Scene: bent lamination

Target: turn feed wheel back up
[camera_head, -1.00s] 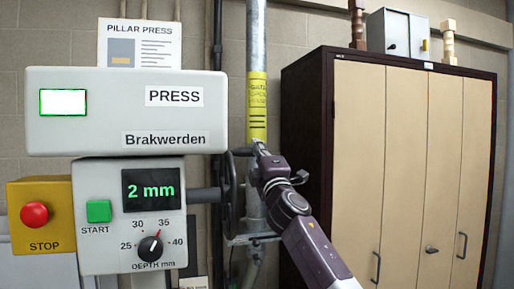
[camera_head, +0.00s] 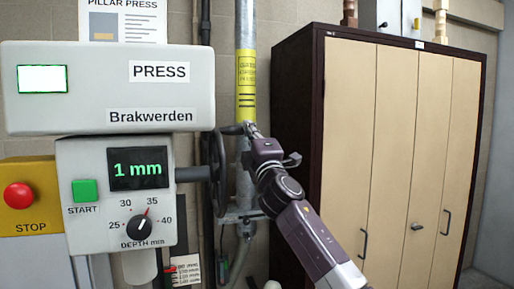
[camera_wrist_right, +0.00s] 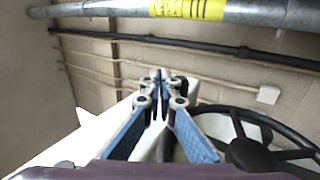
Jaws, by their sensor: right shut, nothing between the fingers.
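The dark feed wheel (camera_head: 219,172) shows nearly edge-on at the right side of the press, on a grey shaft. Its hub (camera_wrist_right: 250,155) and spokes show at the lower right of the right wrist view. A dark handle (camera_head: 232,129) juts from the top of its rim. My right gripper (camera_head: 247,128) is beside the handle's outer end; I cannot tell whether they touch. In the right wrist view its fingers (camera_wrist_right: 160,82) are together and empty. The press display (camera_head: 138,169) reads 1 mm. My left gripper is out of view.
A vertical pipe (camera_head: 246,40) with a yellow label stands behind my right gripper. A tall cabinet (camera_head: 345,130) stands to the right. The green start button (camera_head: 84,190), depth dial (camera_head: 142,223) and red stop button (camera_head: 18,195) are on the left.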

